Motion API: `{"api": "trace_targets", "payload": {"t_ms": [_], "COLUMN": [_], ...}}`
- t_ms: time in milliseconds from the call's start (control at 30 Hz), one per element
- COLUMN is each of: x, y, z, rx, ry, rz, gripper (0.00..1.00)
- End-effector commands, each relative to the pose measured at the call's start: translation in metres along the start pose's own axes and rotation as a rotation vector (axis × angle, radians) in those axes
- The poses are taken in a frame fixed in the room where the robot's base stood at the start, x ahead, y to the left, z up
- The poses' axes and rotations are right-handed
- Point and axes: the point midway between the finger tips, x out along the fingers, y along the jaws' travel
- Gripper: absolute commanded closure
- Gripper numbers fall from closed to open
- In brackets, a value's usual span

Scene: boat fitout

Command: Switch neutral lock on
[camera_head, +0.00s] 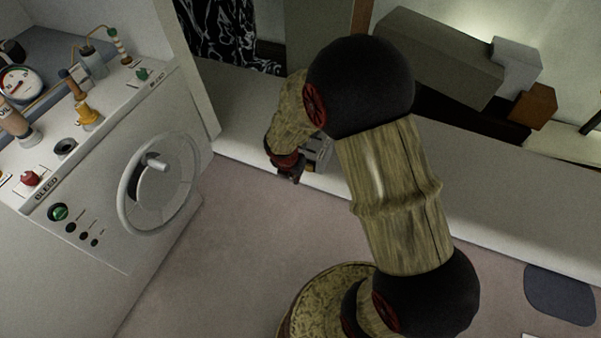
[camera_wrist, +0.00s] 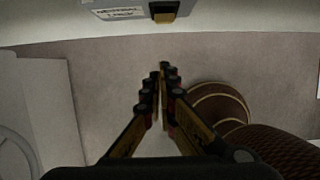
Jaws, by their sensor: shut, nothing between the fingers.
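The neutral lock is a light grey box (camera_wrist: 128,9) at the top edge of the wrist view, partly cut off, with a label that seems to read "NEUTRAL LOCK". A small dark and yellow switch (camera_wrist: 166,11) sticks out from its lower right side. Whether it is on or off cannot be told. In the head view a grey box (camera_head: 320,150) sits on the pale ledge, partly hidden by my wrist. My gripper (camera_wrist: 161,72) is shut and empty, its tips apart from the switch and below it in the wrist picture. It also shows in the head view (camera_head: 293,178).
A white console (camera_head: 110,215) with a grey handwheel (camera_head: 160,182), knobs and a gauge (camera_head: 17,82) stands at the left. The pale ledge (camera_head: 480,195) runs behind my arm, with a dark long block (camera_head: 435,55) beyond. The floor (camera_head: 215,265) between is clear.

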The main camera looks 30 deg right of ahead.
Motion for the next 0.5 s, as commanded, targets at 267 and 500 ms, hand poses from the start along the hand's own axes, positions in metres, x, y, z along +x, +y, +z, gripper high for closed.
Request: {"api": "trace_targets", "payload": {"t_ms": [267,500], "x": [-0.039,-0.043], "y": [0.000,0.000], "z": [-0.010,-0.012], "rx": [-0.001,0.001], "ry": [0.000,0.000], "rz": [0.000,0.001], "gripper": [1.00,1.00]}}
